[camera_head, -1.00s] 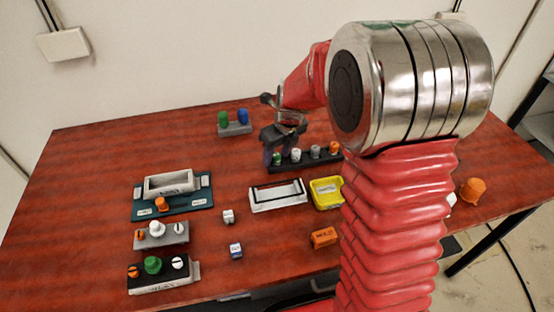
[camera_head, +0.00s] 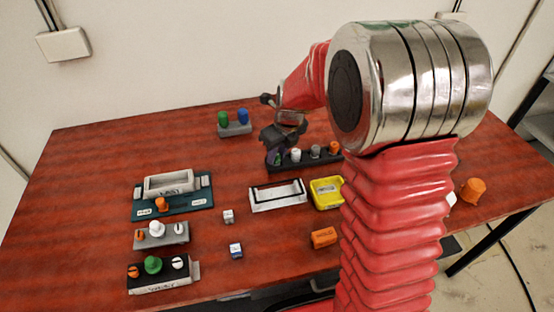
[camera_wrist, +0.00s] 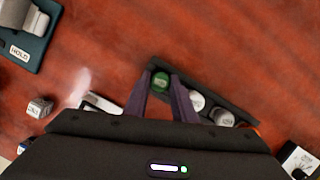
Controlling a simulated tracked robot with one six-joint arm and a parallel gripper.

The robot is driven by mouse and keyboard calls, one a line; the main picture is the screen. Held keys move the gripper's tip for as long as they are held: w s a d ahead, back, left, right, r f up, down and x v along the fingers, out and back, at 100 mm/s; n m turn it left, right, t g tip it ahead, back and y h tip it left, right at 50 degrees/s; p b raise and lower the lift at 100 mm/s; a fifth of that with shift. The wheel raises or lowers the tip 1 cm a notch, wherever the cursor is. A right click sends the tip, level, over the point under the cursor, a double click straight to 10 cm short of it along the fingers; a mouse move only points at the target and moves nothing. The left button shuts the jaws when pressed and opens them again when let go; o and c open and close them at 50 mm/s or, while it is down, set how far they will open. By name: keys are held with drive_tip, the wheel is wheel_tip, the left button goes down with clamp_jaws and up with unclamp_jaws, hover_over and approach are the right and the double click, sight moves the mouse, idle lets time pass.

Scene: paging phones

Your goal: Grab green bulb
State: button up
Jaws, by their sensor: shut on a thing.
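The green bulb (camera_wrist: 161,80) sits at the end of a dark rack (camera_wrist: 222,96) in the wrist view. In the head view the rack (camera_head: 325,161) stands at the back middle of the table. My gripper (camera_wrist: 160,84) has its two purple fingers on either side of the green bulb and is shut on it. In the head view my gripper (camera_head: 277,160) covers the rack's left end, and the bulb is mostly hidden there. The bulb appears to be still at its place in the rack.
A white bulb (camera_head: 295,155), a grey bulb (camera_head: 315,152) and an orange bulb (camera_head: 334,147) stand in the same rack. A grey holder (camera_head: 235,130) with a green and a blue bulb stands behind left. A white tray (camera_head: 278,207) and yellow bin (camera_head: 326,193) lie in front.

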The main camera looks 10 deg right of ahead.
drive_tip(key=shift+c, duration=1.4)
wheel_tip(320, 180, up, 10)
drive_tip(key=shift+s, duration=0.1)
